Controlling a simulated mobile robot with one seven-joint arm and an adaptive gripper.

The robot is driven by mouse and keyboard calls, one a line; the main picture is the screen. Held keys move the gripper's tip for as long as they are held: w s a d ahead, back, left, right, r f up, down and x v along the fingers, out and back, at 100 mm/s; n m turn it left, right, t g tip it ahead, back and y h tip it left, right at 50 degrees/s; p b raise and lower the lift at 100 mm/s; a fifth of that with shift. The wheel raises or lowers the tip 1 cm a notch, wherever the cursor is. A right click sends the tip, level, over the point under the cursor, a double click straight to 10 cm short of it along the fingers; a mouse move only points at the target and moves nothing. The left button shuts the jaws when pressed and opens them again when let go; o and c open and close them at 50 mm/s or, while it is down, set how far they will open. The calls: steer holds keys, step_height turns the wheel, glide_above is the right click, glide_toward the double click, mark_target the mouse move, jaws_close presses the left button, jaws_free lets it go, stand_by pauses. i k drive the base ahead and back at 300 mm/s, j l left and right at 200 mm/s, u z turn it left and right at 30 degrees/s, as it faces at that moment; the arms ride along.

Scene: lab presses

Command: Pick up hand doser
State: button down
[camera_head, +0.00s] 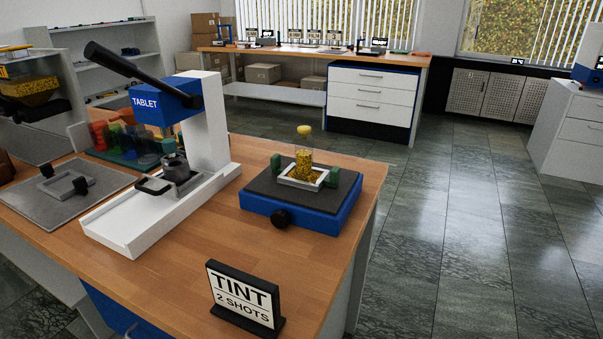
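No object in view is labelled as a hand doser, so I cannot tell for sure which one it is. A clear jar with a yellow knob top (304,153), part-filled with yellow grains, stands upright in a pale square frame on a blue and black device (292,212). A grey metal cup with a dark looped handle (176,177) sits in the white press labelled TABLET (205,136). Several tinted translucent containers (118,141), red, green and blue, stand behind the press and are partly hidden by it. My gripper is not in view.
A black-framed sign reading "TINT 2 SHOTS" (242,298) stands at the wooden table's (190,287) front edge. A grey plate with a small frame and black knobs (67,188) lies at the left. The press's black lever (124,62) sticks up leftward. Tiled floor (455,225) is clear at right.

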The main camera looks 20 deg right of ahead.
mark_target(303, 146)
steer(key=k, duration=0.2)
steer(key=k+z, duration=0.3)
steer(key=k+l+z, duration=0.1)
steer(key=z, duration=0.2)
steer(key=i+z, duration=0.15)
steer(key=z, duration=0.2)
steer(key=i+z, duration=0.1)
steer(key=z, duration=0.3)
steer(key=i+j+z, duration=0.1)
steer(key=z, duration=0.25)
steer(key=i+j, duration=0.55)
